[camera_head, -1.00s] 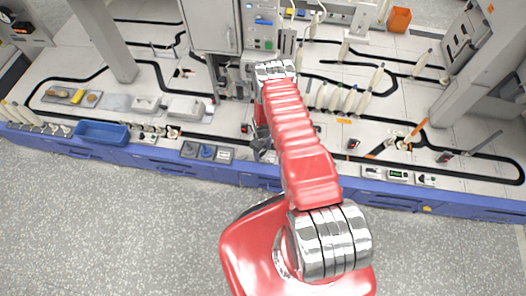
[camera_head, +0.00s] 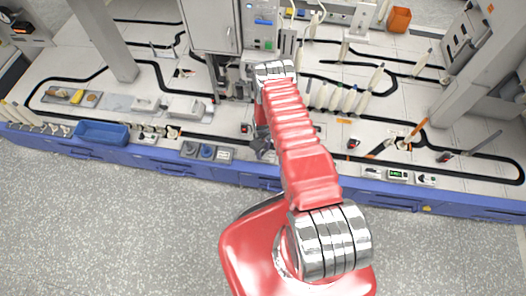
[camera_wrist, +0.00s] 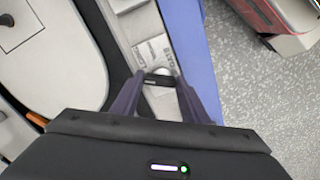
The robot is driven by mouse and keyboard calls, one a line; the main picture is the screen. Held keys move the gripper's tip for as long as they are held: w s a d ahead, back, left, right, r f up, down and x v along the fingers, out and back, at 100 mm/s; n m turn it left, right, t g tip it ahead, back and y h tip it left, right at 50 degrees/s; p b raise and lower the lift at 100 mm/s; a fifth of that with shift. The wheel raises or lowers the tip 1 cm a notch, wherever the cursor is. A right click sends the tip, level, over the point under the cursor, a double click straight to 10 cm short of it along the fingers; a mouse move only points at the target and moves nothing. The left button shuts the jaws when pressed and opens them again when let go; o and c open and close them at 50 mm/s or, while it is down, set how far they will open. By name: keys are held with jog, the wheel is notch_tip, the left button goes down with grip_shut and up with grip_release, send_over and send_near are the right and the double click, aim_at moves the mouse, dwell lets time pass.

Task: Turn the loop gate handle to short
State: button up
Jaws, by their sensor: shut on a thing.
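In the wrist view, the two dark fingers of my gripper (camera_wrist: 160,80) point down at the bench's front edge strip. They are shut on a small dark and light piece (camera_wrist: 158,79) between their tips, which I take to be the loop gate handle. Small pale label plates (camera_wrist: 152,50) with print too blurred to read lie just beyond it. In the head view, my gripper (camera_head: 262,148) is a dark shape at the bench's front edge, partly behind my red arm. The handle cannot be made out there, and its exact angle is unclear.
A small box with a green display (camera_head: 397,175) is to the right. Several pale bobbins (camera_head: 335,98) stand behind my arm. The grey floor (camera_head: 110,230) in front is clear.

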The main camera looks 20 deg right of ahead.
aim_at(263, 153)
jog(key=shift+m, duration=0.5)
jog(key=m, duration=0.5)
jog(key=shift+s, duration=0.15)
jog(key=m, duration=0.6)
jog(key=shift+s, duration=0.1)
jog(key=o, duration=1.1)
jog(key=shift+c, duration=0.2)
notch_tip(263, 153, up, 14)
jog(key=shift+f, duration=0.15)
dwell(0.3)
